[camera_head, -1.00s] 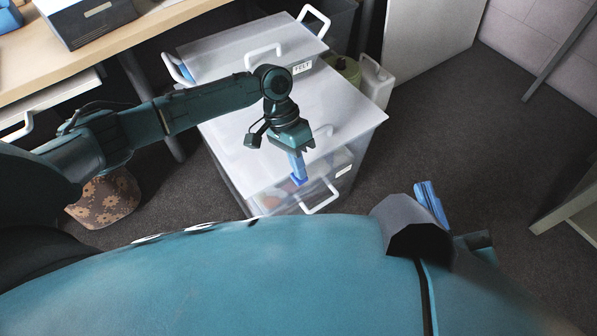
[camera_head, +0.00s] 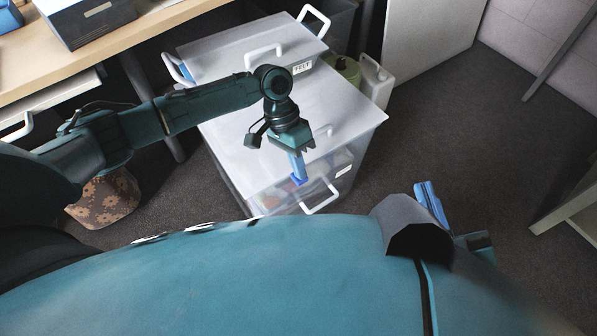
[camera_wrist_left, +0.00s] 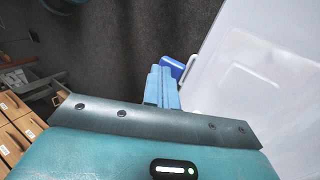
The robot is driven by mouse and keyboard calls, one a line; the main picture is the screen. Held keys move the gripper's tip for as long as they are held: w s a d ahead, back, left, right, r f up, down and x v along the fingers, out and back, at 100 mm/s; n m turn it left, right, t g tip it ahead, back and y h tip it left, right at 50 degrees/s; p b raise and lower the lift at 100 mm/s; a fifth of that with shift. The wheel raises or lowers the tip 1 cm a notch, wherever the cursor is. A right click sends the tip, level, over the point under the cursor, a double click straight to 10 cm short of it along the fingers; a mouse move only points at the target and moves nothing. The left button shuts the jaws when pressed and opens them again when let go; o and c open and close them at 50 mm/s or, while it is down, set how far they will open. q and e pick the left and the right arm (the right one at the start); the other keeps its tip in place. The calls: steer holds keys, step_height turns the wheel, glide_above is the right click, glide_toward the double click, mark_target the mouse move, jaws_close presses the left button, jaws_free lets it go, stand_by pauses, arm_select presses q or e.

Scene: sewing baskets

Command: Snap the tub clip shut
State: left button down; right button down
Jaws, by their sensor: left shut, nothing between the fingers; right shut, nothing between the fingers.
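A large translucent tub (camera_head: 240,187) with a pale lid (camera_head: 240,120) stands on the floor in front of me. A darker blue clip (camera_head: 299,181) is at its front side, just below the lid edge; it also shows in the left wrist view (camera_wrist_left: 174,67). My left gripper (camera_head: 298,175) is shut and empty, pointing down, its light blue fingertips at the clip. I cannot tell whether they touch, nor whether the clip is latched, as the fingers partly cover it. My right gripper (camera_head: 431,204) is shut and empty, well to the right of the tub.
A second tub with a FELT label (camera_head: 302,67) stands behind. White handles (camera_head: 322,201) stick out from the tubs. A pale jug (camera_head: 375,82) and a green container (camera_head: 347,68) stand at the back right. A wooden table (camera_head: 100,55) is at left.

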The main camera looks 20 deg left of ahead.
arm_select(q)
steer(key=shift+x, duration=1.8)
arm_select(e)
steer(key=shift+r, duration=0.1)
